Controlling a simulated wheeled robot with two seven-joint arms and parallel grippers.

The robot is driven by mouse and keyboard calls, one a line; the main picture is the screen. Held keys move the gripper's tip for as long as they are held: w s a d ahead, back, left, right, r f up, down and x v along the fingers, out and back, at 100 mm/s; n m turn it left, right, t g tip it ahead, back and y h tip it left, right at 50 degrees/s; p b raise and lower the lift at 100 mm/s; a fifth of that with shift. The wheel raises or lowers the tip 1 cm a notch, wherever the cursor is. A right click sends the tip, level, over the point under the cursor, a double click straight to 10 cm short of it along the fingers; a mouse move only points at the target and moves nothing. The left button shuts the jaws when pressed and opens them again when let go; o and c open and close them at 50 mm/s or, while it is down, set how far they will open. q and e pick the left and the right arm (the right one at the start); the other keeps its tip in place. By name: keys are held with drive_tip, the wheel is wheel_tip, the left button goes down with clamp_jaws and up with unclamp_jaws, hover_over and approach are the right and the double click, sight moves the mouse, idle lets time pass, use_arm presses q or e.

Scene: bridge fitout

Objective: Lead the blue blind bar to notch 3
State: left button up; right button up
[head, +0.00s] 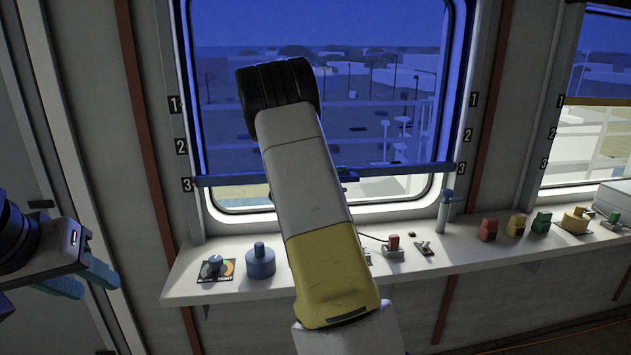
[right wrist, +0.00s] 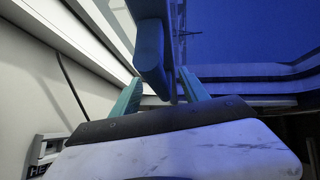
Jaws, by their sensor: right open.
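The blue blind covers most of the left window in the head view. Its blue bar (head: 240,180) runs along the lower edge, with both ends level with the 3 labels (head: 187,184). My right arm crosses in front of its middle and hides part of it. In the right wrist view, my right gripper (right wrist: 160,92) is open, with its two teal fingers on either side of a blue part of the bar (right wrist: 150,62). I cannot tell whether they touch it. My left gripper (head: 84,279) is open and empty at the left edge, away from the window.
A blue-topped post (head: 446,208) stands at the right of the window.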

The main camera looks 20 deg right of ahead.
drive_tip(key=f+v, duration=0.1)
drive_tip(key=v, duration=0.5)
drive_tip(key=shift+s+a+r, duration=0.25)
drive_tip(key=shift+a+r, duration=0.15)
drive_tip(key=shift+r, duration=0.1)
drive_tip(key=s+a+r+n+t+y, duration=0.1)
drive_tip(key=s+a+r+n+y, duration=0.2)
drive_tip(key=a+n+y, duration=0.35)
drive_tip(key=s+a+r+n+t+y, duration=0.1)
drive_tip(key=s+a+r+n+y, duration=0.25)
drive_tip(key=a, duration=0.55)
drive_tip(key=s+a+r+n+t+y, duration=0.2)
drive_tip(key=a+r+n+y, duration=0.1)
drive_tip(key=a+n+y, duration=0.35)
drive_tip(key=s+f+n+g, duration=0.1)
drive_tip(key=s+n+g, duration=0.2)
drive_tip(key=s+n, duration=0.3)
drive_tip(key=s+f+n+g, duration=0.2)
drive_tip(key=s+n, duration=0.4)
drive_tip(key=s, duration=1.1)
drive_tip(key=shift+s+a+g, duration=0.25)
drive_tip(key=shift+g, duration=0.35)
